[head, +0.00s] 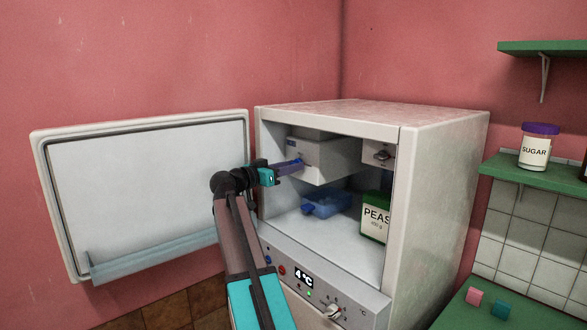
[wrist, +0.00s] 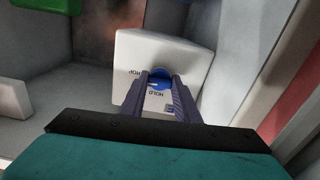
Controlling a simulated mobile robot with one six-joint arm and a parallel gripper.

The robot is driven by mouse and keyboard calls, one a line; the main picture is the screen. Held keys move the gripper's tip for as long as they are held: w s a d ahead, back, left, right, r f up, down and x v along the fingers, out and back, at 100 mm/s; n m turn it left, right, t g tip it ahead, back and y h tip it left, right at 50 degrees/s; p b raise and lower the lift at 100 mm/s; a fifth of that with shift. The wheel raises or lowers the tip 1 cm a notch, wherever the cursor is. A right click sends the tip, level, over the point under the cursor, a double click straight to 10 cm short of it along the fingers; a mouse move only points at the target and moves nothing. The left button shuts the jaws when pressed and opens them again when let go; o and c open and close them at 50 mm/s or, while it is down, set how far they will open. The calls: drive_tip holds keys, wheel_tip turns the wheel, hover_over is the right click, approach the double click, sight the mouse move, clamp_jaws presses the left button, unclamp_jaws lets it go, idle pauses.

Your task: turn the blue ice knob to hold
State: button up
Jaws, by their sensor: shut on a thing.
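The blue ice knob (wrist: 158,84) is on the face of a white box (wrist: 192,56) inside the open fridge; the box (head: 333,160) also shows in the head view. My gripper (wrist: 159,77) is shut on the knob, with one finger on each side. A HOLD label shows upside down by the knob, between the fingers. Another label, partly readable as "ROP", is left of it. In the head view my gripper (head: 298,163) reaches the box's front from the left. The fingers hide part of the knob, so I cannot tell exactly where it points.
The fridge door (head: 150,190) stands open at the left. A blue container (head: 326,203) lies below the white box, and a green PEAS pack (head: 375,217) stands to its right. A separate dark knob (head: 383,155) is on a panel to the right of the box.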

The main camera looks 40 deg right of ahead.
drive_tip(key=n+p, duration=0.1)
drive_tip(key=n, duration=0.7)
drive_tip(key=n+p, duration=0.1)
drive_tip(key=n, duration=0.8)
drive_tip(key=shift+s+a, duration=0.1)
drive_tip(key=shift+a, duration=0.1)
drive_tip(key=shift+f, duration=0.1)
idle(0.4)
drive_tip(key=o, duration=1)
drive_tip(key=shift+a, duration=0.1)
drive_tip(key=shift+o, duration=0.2)
drive_tip(key=a+b, duration=0.2)
drive_tip(key=a, duration=1.1)
drive_tip(key=shift+w+a+b, duration=0.3)
drive_tip(key=shift+w+b, duration=0.05)
drive_tip(key=shift+w, duration=0.1)
